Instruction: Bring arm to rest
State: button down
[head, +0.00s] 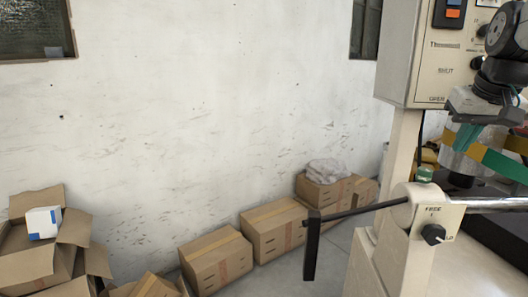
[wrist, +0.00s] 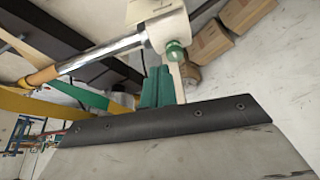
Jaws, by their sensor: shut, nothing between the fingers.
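My gripper (head: 467,138) is at the right of the head view, in front of the winder's control box (head: 425,55) and above its silver bar (head: 490,204). Its green fingers point down. In the wrist view my gripper (wrist: 157,88) shows its green fingers together, with nothing between them. Beyond them the wrist view shows the silver bar (wrist: 115,52) and a cream block with a green knob (wrist: 174,50). Part of my arm is cut off by the right edge of the head view.
A cream post with a FREE dial (head: 433,234) and a black crank handle (head: 312,245) stand below my gripper. Yellow and green straps (head: 495,160) run close beside it. Cardboard boxes (head: 272,228) line the white wall. Floor shows between boxes and machine.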

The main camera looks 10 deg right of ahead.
jog(key=s+a+f+n+g+y, duration=0.1)
jog(key=s+a+f+n+g, duration=0.2)
jog(key=s+a+f, duration=1.3)
jog(key=shift+s+a+f, duration=0.2)
jog(key=shift+s+a, duration=0.5)
jog(key=shift+s, duration=0.4)
